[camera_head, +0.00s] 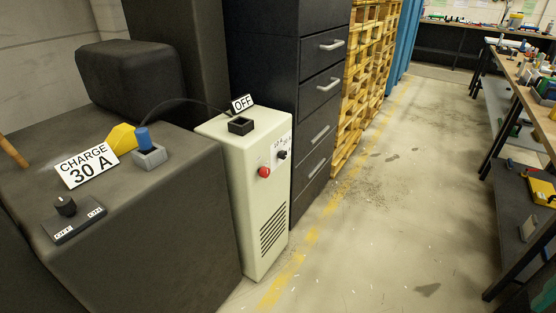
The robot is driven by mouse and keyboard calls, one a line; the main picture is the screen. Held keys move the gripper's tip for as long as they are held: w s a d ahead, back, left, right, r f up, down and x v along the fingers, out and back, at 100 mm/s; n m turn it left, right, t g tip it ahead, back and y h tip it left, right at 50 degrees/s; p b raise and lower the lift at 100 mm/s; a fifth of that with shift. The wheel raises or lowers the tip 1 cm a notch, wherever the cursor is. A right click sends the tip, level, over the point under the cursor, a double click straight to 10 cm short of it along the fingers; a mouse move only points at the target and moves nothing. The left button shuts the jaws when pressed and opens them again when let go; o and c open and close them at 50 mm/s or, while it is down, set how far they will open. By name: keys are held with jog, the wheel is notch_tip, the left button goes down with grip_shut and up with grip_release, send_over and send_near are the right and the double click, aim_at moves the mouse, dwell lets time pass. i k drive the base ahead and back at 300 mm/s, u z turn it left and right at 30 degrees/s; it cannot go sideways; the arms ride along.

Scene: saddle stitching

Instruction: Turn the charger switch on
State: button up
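The charger (257,207) is a pale cream-green upright cabinet in the middle of the head view. On its top are a black square part (241,126) and a white sign reading OFF (242,103). Its upper front has a red knob (264,172) and a small black knob (282,155) beside small print. A separate dark switch plate (76,222) with a black knob (65,206) lies on the dark grey block at left, with small white labels at its two ends. A white sign there reads CHARGE 30 A (87,165). My gripper is not in view.
The dark grey block (160,225) bears a yellow piece (122,138) and a blue plug (143,138) in a grey holder. A black cable (180,101) runs toward the charger. Dark drawers (318,95) and pallets (362,75) stand behind. The floor (385,215) at right is open, up to workbenches.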

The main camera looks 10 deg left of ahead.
aim_at(263, 172)
jog(key=u, duration=0.05)
jog(key=i, duration=0.85)
